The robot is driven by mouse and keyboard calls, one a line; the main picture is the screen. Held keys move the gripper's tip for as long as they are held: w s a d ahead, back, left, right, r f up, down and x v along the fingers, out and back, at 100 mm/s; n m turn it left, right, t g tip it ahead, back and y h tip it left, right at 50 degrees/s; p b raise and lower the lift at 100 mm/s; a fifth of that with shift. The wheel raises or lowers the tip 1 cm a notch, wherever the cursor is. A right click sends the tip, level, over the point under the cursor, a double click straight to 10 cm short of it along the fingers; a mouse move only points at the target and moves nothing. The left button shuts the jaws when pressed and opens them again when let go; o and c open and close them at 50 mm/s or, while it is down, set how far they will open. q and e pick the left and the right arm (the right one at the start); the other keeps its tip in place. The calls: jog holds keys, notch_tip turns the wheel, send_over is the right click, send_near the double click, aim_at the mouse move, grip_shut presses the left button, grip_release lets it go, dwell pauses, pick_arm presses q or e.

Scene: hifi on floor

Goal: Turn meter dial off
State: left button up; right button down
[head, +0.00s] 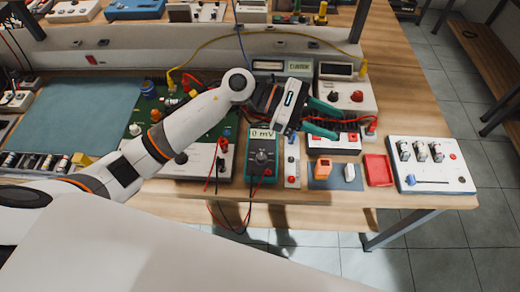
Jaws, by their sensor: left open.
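The meter (258,182) is a teal-edged multimeter with a dark face, near the front edge of the workbench. Its screen reads "0 mV". Its dark round dial (261,156) sits below the screen, and the exact pointer position is too small to read. Leads hang from its lower part. My left gripper (331,120) is open, its green fingers apart and pointing right. It is above and to the right of the meter, over the bench, not touching the dial. I see nothing held in it. My right gripper is not in view.
A green circuit board (150,108) lies left of the meter, partly behind my left arm. To the right are a red tray (378,170) and a white switch panel (431,178). Red and black cables loop around the meter. A back shelf with instruments runs behind.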

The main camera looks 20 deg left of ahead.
pick_arm(q)
jog(key=w+a+f+m+g+y, duration=0.1)
jog(key=a+f+m+g+y, duration=0.1)
jog(key=a+f+m+y, duration=0.35)
jog(key=m+g+y, duration=0.1)
jog(key=y, duration=0.6)
send_near(261, 156)
jog(key=p+x, duration=0.3)
jog(key=x, duration=0.5)
jog(key=shift+f, duration=0.25)
jog(key=c, duration=1)
